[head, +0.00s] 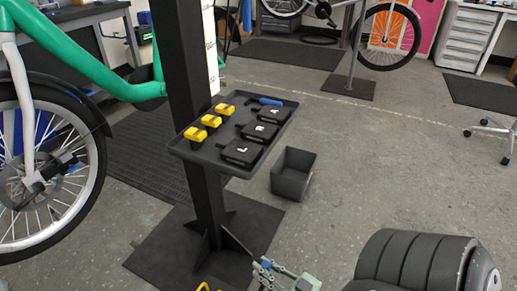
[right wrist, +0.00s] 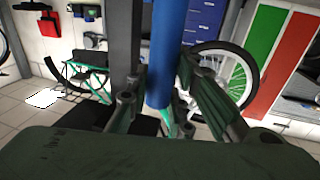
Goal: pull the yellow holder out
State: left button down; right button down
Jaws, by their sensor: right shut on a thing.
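My right gripper (head: 285,275) shows at the bottom edge of the head view, partly cut off, near the foot of the dark post. In the right wrist view its fingers (right wrist: 165,110) are shut on a blue cylinder (right wrist: 163,55), which stands upright between them. A thin yellow piece (head: 206,287) shows at the bottom edge of the head view, left of the gripper, mostly cut off; I cannot tell if it is the yellow holder. Several yellow blocks (head: 211,121) sit on the dark tray (head: 207,158) on the post. My left gripper is not in view.
The tray also holds black boxes (head: 241,153) and a blue-handled tool (head: 267,101). The dark post (head: 187,70) stands close by. An open grey bin (head: 292,174) is on the floor. A green bike (head: 75,50) is at the left. Floor right of the bin is clear.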

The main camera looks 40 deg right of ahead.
jog(key=shift+s, duration=0.15)
jog(key=c, duration=1.5)
grip_release()
jog(key=shift+c, duration=0.2)
jog(key=s+d, duration=0.1)
jog(key=s, duration=1.1)
jog(key=shift+d, duration=0.25)
